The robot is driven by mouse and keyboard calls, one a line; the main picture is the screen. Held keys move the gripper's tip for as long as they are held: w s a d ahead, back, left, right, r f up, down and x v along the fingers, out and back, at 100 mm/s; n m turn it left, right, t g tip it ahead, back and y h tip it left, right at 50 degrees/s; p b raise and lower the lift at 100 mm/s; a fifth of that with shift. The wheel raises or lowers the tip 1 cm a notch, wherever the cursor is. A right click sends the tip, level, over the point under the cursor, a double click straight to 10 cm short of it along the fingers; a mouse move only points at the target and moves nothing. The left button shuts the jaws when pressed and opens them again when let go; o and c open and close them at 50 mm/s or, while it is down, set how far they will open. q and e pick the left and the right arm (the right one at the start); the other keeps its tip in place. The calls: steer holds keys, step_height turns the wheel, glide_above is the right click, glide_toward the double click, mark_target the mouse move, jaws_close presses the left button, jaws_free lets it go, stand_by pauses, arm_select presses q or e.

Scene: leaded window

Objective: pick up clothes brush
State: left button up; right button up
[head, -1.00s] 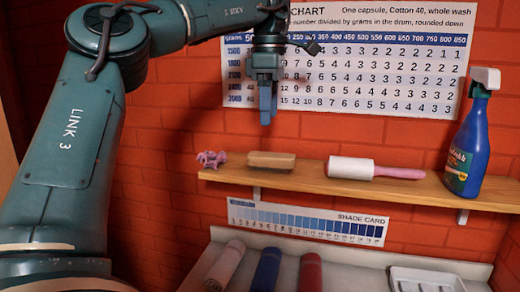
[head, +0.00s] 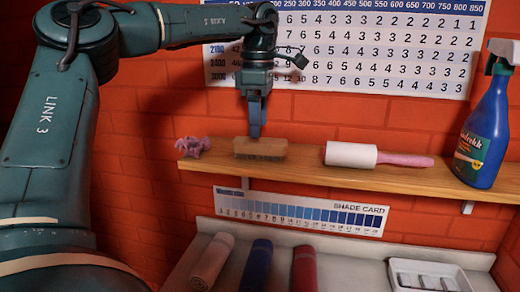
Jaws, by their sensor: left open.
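The clothes brush (head: 261,149) lies on the wooden shelf (head: 310,171), its tan wooden back up and dark bristles down. My left gripper (head: 255,133) points down from above, with its fingertips at or just above the left-middle part of the brush's back. I cannot tell from this view whether they touch it. The gripper is open, and the fingers look edge-on, so the gap between them is hidden. My right gripper is not in view.
A pink spiky object (head: 193,146) sits left of the brush. Below are rolled cloths (head: 256,266) and a white tray (head: 430,276). A chart hangs behind.

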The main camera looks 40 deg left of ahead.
mark_target(260, 140)
arm_select(q)
steer(key=shift+w+a+f+p, duration=0.1)
steer(key=shift+f+p, duration=0.1)
steer(key=shift+f, duration=0.7)
steer(key=shift+w+f+p, duration=0.15)
steer(key=shift+f, duration=0.75)
steer(key=shift+w+a+f+p, duration=0.1)
steer(key=shift+f+p, duration=0.1)
steer(key=shift+f, duration=0.7)
steer(key=shift+d, duration=0.1)
steer(key=shift+c, duration=0.3)
steer(key=c, duration=1)
